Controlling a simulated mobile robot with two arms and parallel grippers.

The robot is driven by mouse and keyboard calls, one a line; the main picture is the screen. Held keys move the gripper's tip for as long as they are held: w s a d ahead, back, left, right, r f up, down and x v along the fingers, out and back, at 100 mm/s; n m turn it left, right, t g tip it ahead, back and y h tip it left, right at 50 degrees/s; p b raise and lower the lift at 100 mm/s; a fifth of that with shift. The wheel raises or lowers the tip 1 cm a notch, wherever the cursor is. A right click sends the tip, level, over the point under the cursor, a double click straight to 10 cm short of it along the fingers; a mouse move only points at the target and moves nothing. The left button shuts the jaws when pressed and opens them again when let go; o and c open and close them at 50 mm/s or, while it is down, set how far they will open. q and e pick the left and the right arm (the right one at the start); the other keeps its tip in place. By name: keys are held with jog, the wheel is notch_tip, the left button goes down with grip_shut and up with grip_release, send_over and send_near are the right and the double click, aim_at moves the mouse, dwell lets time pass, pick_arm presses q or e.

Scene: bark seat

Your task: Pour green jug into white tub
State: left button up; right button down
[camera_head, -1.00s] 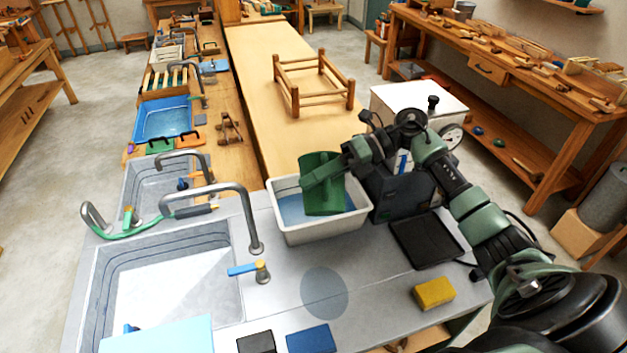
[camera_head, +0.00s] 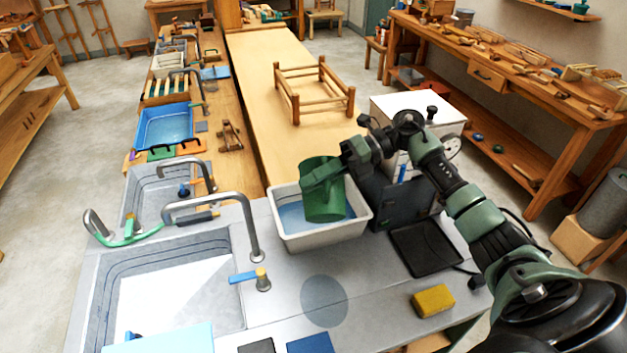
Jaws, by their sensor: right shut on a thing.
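The green jug (camera_head: 324,195) is held over the white tub (camera_head: 318,239) and is tilted, its lower part within the tub's outline. My right gripper (camera_head: 338,172) is shut on the jug, coming in from the right; its fingertips are partly hidden against the green. The white tub stands on the grey counter with blue, water-like contents (camera_head: 293,214) showing inside. I cannot make out a stream from the jug. My left gripper is not in view.
A dark box (camera_head: 400,200) stands right of the tub, under my forearm. A curved faucet (camera_head: 250,220) and sink (camera_head: 170,290) are to the left. A yellow sponge (camera_head: 432,300) and black tray (camera_head: 427,248) lie at the right. Counter in front of the tub is mostly clear.

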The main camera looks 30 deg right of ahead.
jog(key=shift+w+r, duration=0.15)
jog(key=shift+w+d+r+m, duration=0.4)
jog(key=shift+w+r, duration=0.05)
jog(key=shift+w, duration=0.15)
jog(key=shift+w+g, duration=0.1)
jog(key=shift+g, duration=0.2)
jog(key=shift+w+r, duration=0.1)
